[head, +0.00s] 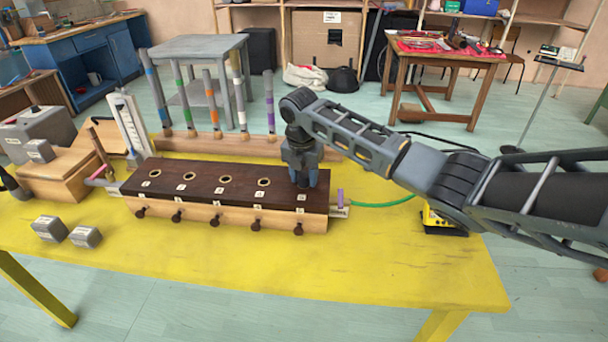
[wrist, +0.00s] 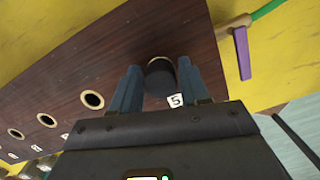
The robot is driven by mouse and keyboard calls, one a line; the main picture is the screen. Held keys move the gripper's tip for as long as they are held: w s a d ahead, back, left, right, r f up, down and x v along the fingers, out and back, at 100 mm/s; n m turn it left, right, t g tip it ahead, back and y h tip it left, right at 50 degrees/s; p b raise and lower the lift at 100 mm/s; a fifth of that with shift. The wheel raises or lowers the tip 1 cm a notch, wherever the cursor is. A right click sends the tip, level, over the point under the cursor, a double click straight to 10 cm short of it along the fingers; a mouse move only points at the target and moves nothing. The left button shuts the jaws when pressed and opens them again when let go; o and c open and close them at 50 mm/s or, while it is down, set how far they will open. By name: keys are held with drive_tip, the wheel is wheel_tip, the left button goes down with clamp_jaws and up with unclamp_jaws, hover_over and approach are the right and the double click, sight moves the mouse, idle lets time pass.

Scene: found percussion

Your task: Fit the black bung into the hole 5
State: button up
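A long wooden box with a dark brown top (head: 205,182) lies on the yellow table. My gripper (head: 305,184) points down at the right end of its top, by the white label 5 (wrist: 175,100). Several brass-rimmed open holes, such as this one (head: 264,181), run leftward along the top.
Dark knobs (head: 298,229) stick out along the box's front. A purple lever (wrist: 241,52) and green hose (head: 385,202) are at its right end. Upright tubes with coloured bands (head: 239,104) stand behind. Grey blocks (head: 84,237) lie at left. The table's front is clear.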

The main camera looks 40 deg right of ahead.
sight(303, 176)
drive_tip(key=o, duration=0.3)
drive_tip(key=shift+s+a+r+b, duration=0.1)
drive_tip(key=shift+a+r+b, duration=0.05)
drive_tip(key=shift+r, duration=1.15)
drive_tip(key=shift+s+a+r+b, duration=0.1)
drive_tip(key=shift+a+r+b, duration=0.05)
drive_tip(key=shift+r, duration=1.15)
drive_tip(key=shift+a+r+b, duration=0.15)
drive_tip(key=shift+r, duration=1.15)
